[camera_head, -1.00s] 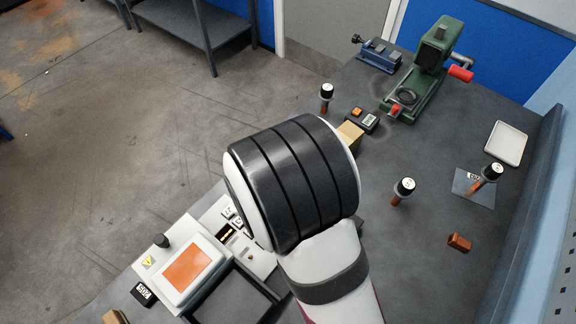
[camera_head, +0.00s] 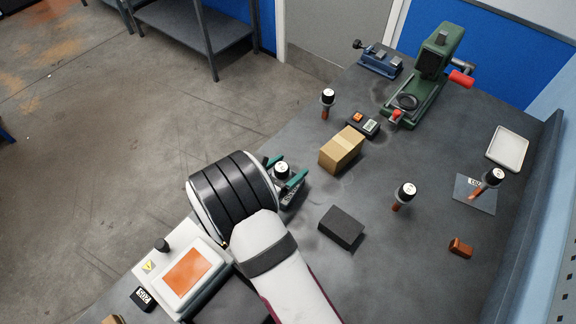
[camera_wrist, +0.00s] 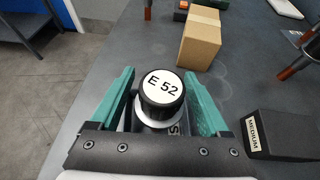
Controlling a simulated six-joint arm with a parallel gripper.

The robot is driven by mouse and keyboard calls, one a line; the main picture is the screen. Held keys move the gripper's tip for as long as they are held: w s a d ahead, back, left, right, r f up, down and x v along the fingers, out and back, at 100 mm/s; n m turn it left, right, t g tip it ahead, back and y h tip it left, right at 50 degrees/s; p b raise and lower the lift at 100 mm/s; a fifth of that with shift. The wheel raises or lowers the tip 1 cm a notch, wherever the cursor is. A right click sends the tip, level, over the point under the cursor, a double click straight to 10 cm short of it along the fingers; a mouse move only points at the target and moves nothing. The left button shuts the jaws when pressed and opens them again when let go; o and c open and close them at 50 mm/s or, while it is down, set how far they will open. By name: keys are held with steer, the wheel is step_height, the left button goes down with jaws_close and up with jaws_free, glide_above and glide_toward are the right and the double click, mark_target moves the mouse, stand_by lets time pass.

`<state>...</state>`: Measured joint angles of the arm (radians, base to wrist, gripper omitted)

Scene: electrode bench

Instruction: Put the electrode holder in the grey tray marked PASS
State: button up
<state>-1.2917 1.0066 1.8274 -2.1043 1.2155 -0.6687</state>
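The electrode holder (camera_wrist: 160,91) has a black cap with a white top marked E 52 and a pale collar below. In the wrist view it stands between the two green fingers of my gripper (camera_wrist: 160,78). In the head view its cap (camera_head: 281,170) also sits between the fingers (camera_head: 284,169), which are spread wider than the cap. The gripper looks open around it. Its lower part is hidden. A white label showing an S lies partly hidden just below it. A flat grey piece (camera_head: 486,204) at the right bears a small label I cannot read; I cannot tell which is the PASS tray.
Other capped holders stand at the back (camera_head: 327,97), centre right (camera_head: 405,194) and right (camera_head: 491,178). A cardboard box (camera_head: 340,152) and a dark block (camera_head: 342,228), labelled MEDIUM in the wrist view, are close by. A pale tray (camera_head: 507,148) and green press (camera_head: 430,75) are farther off.

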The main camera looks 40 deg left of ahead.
steer(key=shift+o, duration=0.2)
steer(key=shift+r, duration=0.15)
steer(key=a+v, duration=0.1)
steer(key=v, duration=1.1)
steer(key=w+d+r+m+g+h, duration=0.2)
steer(key=w+d+r+m+h, duration=0.2)
steer(key=d+m, duration=0.45)
steer(key=w+d+r+m+g+h, duration=0.25)
steer(key=w+d+m+h, duration=0.2)
steer(key=d, duration=0.65)
steer(key=s+d+r+m+g, duration=0.3)
steer(key=d+m+g, duration=0.2)
steer(key=d+m, duration=0.5)
steer(key=s+d+r+m+g+y, duration=0.1)
steer(key=s+m+y, duration=0.3)
steer(key=m, duration=0.5)
steer(key=s+d+r+m+g+y, duration=0.2)
steer(key=s+d+m+y, duration=0.2)
steer(key=s+m, duration=0.4)
steer(key=shift+s+d+m+y, duration=0.25)
steer(key=shift+m+y, duration=0.3)
steer(key=shift+m, duration=0.65)
